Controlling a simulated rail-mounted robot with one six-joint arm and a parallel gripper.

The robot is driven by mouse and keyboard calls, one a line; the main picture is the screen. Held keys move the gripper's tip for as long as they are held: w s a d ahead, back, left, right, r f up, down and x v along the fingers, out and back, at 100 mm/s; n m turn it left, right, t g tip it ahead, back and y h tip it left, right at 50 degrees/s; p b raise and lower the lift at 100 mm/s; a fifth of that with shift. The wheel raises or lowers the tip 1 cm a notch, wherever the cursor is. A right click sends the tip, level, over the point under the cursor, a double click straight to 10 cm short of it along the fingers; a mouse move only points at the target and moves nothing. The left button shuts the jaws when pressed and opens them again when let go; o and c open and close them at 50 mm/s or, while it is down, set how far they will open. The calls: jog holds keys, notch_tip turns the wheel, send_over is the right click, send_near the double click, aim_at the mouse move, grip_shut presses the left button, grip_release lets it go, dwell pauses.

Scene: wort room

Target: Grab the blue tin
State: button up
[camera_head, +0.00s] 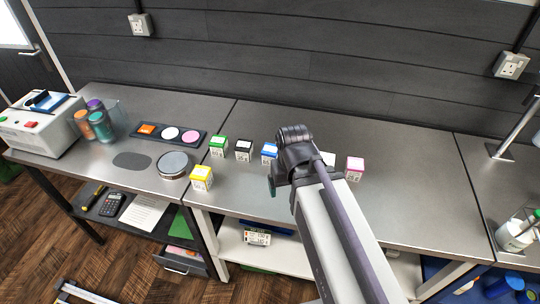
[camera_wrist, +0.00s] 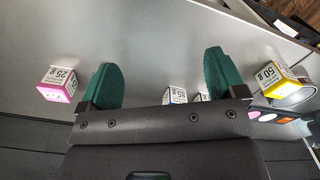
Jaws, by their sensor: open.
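The blue tin (camera_head: 269,153) is a small box-shaped tin with a blue and white top and a printed label. It stands on the grey bench between a black tin and my arm, its right side close to my gripper in the picture. My gripper (camera_wrist: 164,72) is open and empty, with two green fingers spread apart. In the head view my gripper partly hides behind my arm, just in front and right of the blue tin.
Green (camera_head: 218,147) and black (camera_head: 243,150) tins stand left of it, a yellow tin (camera_head: 201,178) nearer the front edge. A pink tin (camera_head: 354,168) and a mostly hidden white-topped tin (camera_head: 328,158) stand right. A round metal dish (camera_head: 173,165) lies left.

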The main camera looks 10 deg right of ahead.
jog(key=m+t+y+b, duration=0.2)
jog(key=m+y, duration=0.2)
jog(key=m, duration=2)
send_near(271, 149)
jog(key=f, duration=0.2)
jog(key=b+x, duration=1)
jog(key=shift+w+a+f, duration=0.2)
jog(key=shift+a+f, duration=0.05)
jog(key=shift+f, duration=0.05)
jog(key=shift+w+a+f, duration=0.1)
jog(key=shift+a+f, duration=0.05)
jog(key=shift+r, duration=0.25)
jog(key=c, duration=1.1)
